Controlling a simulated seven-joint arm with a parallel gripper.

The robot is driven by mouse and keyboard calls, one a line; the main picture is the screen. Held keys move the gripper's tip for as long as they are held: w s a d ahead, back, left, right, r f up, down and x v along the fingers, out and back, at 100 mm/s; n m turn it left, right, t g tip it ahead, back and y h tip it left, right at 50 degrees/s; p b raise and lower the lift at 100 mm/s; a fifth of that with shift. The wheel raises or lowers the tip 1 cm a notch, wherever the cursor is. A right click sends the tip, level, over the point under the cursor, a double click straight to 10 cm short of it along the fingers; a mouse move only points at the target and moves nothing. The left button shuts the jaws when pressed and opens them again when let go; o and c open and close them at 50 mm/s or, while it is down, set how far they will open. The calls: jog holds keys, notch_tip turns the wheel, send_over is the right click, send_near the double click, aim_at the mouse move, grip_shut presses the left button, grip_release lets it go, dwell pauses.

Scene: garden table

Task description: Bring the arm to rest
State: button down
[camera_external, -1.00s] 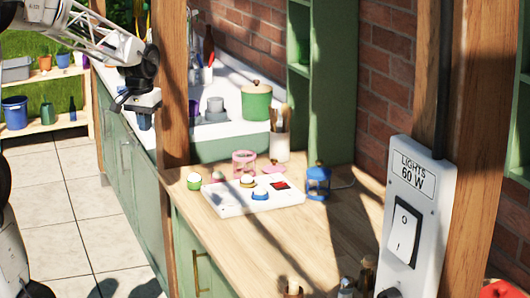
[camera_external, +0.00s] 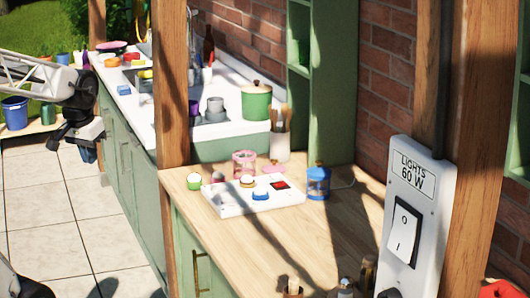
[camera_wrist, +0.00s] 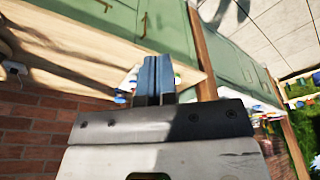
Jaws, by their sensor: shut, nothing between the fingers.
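My gripper (camera_external: 88,153) hangs at the left in the external view, over the tiled floor and left of the green counter (camera_external: 126,172). Its blue fingers also show in the wrist view (camera_wrist: 156,75). They lie together with nothing between them. The gripper is apart from the counter and touches nothing that I can see. My base is mostly outside the external view.
A wooden worktop (camera_external: 325,232) carries a white tray (camera_external: 225,204) with small items and a blue lantern (camera_external: 318,183). A wooden post (camera_external: 172,90) stands right of my gripper. A blue bucket (camera_external: 15,113) stands far left. The tiled floor (camera_external: 45,215) is clear.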

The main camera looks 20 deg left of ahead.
jog(key=s+f, duration=0.2)
jog(key=s, duration=0.4)
